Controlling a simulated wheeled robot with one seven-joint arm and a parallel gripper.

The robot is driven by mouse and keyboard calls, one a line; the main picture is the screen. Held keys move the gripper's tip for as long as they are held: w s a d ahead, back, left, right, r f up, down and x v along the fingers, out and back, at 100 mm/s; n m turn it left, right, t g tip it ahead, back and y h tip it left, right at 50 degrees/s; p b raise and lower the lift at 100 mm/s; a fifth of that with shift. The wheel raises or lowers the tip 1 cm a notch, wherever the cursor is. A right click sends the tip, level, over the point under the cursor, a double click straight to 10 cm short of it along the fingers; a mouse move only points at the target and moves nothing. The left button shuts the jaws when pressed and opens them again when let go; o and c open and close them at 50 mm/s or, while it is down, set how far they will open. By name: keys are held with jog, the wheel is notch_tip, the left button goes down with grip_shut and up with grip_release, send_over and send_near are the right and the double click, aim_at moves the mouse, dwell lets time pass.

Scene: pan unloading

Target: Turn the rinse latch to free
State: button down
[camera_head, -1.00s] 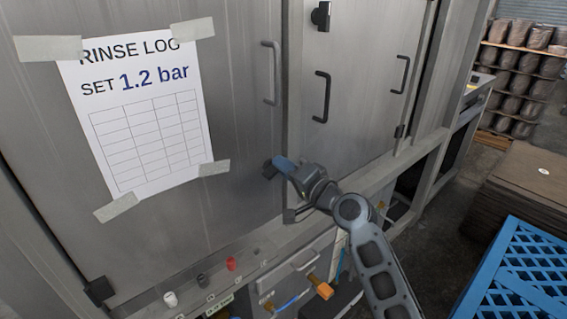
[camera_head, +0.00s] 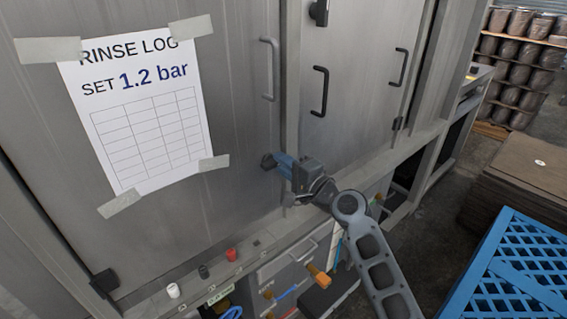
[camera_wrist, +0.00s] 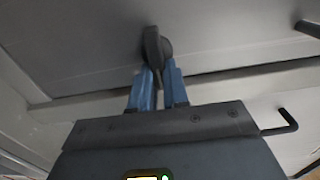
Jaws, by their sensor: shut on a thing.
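The rinse latch (camera_head: 268,161) is a small dark handle low on the left steel door, near that door's right edge. In the wrist view the dark latch (camera_wrist: 153,45) has a round hub with a lever pointing toward me, its end between my blue fingers. My gripper (camera_wrist: 158,88) is shut on the latch lever. In the head view my gripper (camera_head: 279,162) reaches the latch from the right. The fingers hide part of the latch there.
A grey handle (camera_head: 269,70) is on the left door and a black handle (camera_head: 320,92) on the right door. Another dark latch (camera_head: 319,13) sits higher up. A rinse log sheet (camera_head: 150,115) is taped to the left door. A blue crate (camera_head: 510,275) stands at lower right.

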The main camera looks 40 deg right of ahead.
jog(key=c, duration=1.1)
grip_release()
jog(key=shift+s+a+b, duration=0.15)
jog(key=shift+s+b, duration=0.6)
jog(key=shift+s, duration=3.15)
jog(key=s+a+f+n+g+h, duration=0.15)
jog(key=s+a+f+n, duration=0.3)
jog(key=s, duration=0.45)
jog(key=s+a+f+n+g, duration=0.25)
jog(key=s+a+f, duration=0.25)
jog(key=s, duration=0.5)
jog(key=s+a+r+n, duration=0.2)
jog(key=s+n, duration=0.2)
jog(key=s, duration=0.1)
jog(key=s+a+r+n+y, duration=0.1)
jog(key=s+a+r+n, duration=0.2)
jog(key=s, duration=0.3)
jog(key=s+a+r+n+y, duration=0.1)
jog(key=s+a+r+n, duration=0.2)
jog(key=s, duration=0.3)
jog(key=shift+s+a+r+n+t, duration=0.1)
jog(key=shift+a+n+t, duration=0.1)
jog(key=shift+n, duration=0.2)
jog(key=shift+s+a+n+t, duration=0.1)
jog(key=shift+n+t, duration=0.1)
jog(key=shift+n, duration=0.2)
